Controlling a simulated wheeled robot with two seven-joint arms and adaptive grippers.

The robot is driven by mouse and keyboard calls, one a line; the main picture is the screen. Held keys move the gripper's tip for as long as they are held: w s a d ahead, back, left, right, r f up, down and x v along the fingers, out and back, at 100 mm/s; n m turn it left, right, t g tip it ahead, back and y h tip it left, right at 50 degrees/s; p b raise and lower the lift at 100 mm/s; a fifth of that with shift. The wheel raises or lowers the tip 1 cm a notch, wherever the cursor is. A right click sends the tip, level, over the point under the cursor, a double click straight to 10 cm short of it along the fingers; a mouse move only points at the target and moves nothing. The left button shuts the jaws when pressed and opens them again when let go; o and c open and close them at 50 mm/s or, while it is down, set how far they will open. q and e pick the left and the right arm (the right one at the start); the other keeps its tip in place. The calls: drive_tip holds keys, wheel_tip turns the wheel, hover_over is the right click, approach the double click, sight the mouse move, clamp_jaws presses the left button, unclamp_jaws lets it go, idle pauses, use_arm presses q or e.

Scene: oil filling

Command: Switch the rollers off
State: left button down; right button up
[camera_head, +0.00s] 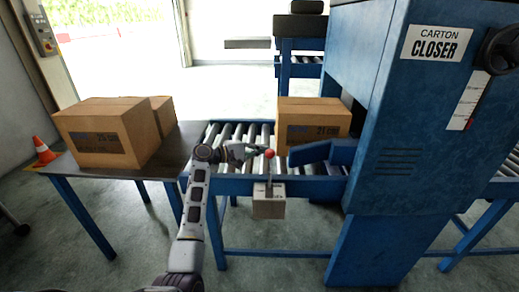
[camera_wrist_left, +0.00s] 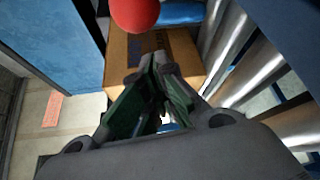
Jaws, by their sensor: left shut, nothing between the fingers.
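The lever's red ball knob (camera_head: 270,154) tops a thin stick above a beige switch box (camera_head: 268,203) on the front rail of the roller conveyor (camera_head: 232,132). My left gripper (camera_head: 262,149) is shut and empty, its fingertips close beside the knob. In the left wrist view the knob (camera_wrist_left: 135,12) is at the top edge, just beyond the closed fingertips (camera_wrist_left: 155,58). I cannot tell whether they touch. A carton (camera_head: 310,120) stands on the rollers before the blue carton closer (camera_head: 420,120). My right gripper does not show.
A dark-topped table (camera_head: 150,165) on the left bears two cartons (camera_head: 105,132). An orange cone (camera_head: 44,150) stands behind it. A blue guide (camera_head: 322,153) juts over the rollers near the machine. The floor in front is clear.

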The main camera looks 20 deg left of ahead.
use_arm(q)
drive_tip(key=shift+s+d+r, duration=0.15)
drive_tip(key=shift+s+d, duration=0.1)
drive_tip(key=shift+s, duration=0.2)
drive_tip(key=shift+s+d+r, duration=0.1)
drive_tip(key=shift+s+d, duration=0.1)
drive_tip(key=shift+s, duration=0.25)
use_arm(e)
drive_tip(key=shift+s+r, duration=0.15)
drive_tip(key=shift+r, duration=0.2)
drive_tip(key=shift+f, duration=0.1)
use_arm(q)
drive_tip(key=shift+s, duration=0.1)
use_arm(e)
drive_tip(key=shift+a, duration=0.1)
